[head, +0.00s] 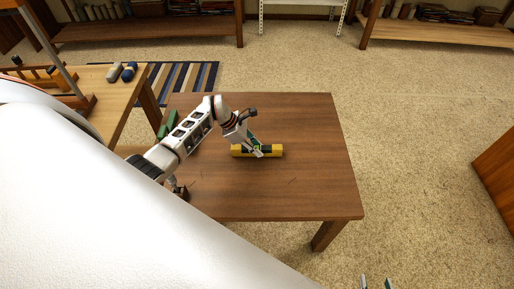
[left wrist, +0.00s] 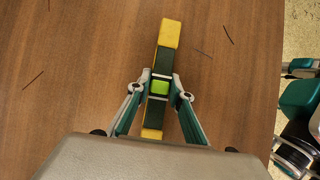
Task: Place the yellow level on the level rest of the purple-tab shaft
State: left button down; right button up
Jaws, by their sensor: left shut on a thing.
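The yellow level (head: 273,151) is a yellow bar with dark middle parts and a green vial, over the brown table. My left gripper (head: 257,151) is shut on its middle. In the left wrist view the level (left wrist: 169,34) runs lengthwise between the fingertips of that gripper (left wrist: 160,88). I cannot tell whether it touches the table. My right gripper (head: 376,284) shows only its fingertips, apart, at the bottom edge, with nothing seen between them. I see no purple-tab shaft or level rest.
The brown table (head: 310,190) is mostly clear, with thin dark strands on it. Green objects (head: 167,125) stand at its left edge, partly behind my arm. A lighter table (head: 110,103) at left bears wooden frame parts and two rolls (head: 121,72). Shelves (head: 150,30) line the back.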

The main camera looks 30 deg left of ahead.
pick_arm(q)
jog(key=shift+f, duration=0.25)
jog(key=c, duration=1.8)
grip_release()
jog(key=shift+r, duration=0.1)
